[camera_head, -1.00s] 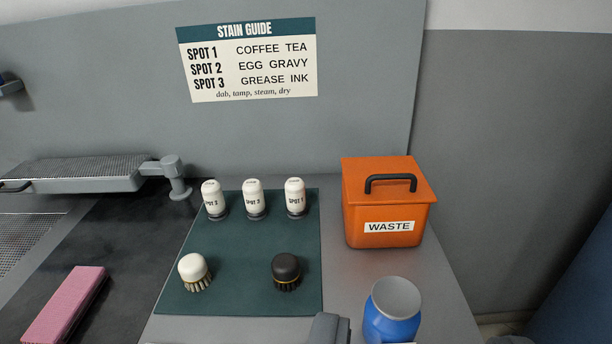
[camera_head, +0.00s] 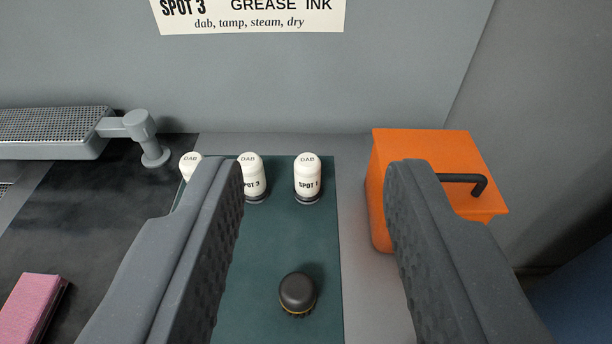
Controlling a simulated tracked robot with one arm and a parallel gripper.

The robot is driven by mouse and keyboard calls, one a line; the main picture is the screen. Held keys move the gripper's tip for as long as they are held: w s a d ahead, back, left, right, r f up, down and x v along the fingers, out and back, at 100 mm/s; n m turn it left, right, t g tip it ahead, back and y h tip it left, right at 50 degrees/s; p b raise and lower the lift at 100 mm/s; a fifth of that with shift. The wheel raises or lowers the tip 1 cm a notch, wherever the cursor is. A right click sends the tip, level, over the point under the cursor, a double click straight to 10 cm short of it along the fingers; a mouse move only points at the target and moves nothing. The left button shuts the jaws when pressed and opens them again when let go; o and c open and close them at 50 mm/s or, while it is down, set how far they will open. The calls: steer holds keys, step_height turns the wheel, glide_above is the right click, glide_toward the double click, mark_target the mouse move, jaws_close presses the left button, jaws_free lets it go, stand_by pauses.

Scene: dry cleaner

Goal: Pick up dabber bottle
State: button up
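Three white dabber bottles with dark bases stand upright in a row at the back of the green mat (camera_head: 270,240). The right one, the SPOT 1 bottle (camera_head: 308,177), shows fully between my fingers in the picture. The middle one, the SPOT 3 bottle (camera_head: 252,174), is partly hidden by my left finger. The left bottle (camera_head: 188,163) shows only its top, marked DAB. My gripper (camera_head: 316,175) is wide open and empty, its fingers reaching forward in front of the row; I see no contact with a bottle.
A dark round brush (camera_head: 298,292) stands on the mat between my fingers. An orange waste bin (camera_head: 425,150) with a black handle is at right, partly behind my right finger. A pink block (camera_head: 30,308) lies left. A grey perforated arm (camera_head: 55,125) stands back left.

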steer(key=o, duration=0.4)
steer(key=shift+w+r, duration=0.1)
steer(key=n+g+p, duration=1.5)
steer(key=n+p, duration=0.6)
steer(key=p, duration=1.2)
glide_above(305, 160)
step_height(305, 160, down, 15)
step_height(305, 160, down, 2)
steer(key=shift+a+f+b, duration=0.15)
steer(key=shift+f+b, duration=0.1)
steer(key=shift+b, duration=0.2)
steer(key=shift+w+f, duration=0.1)
steer(key=shift+f, duration=2.85)
steer(key=shift+f+p, duration=0.55)
steer(key=shift+f, duration=2)
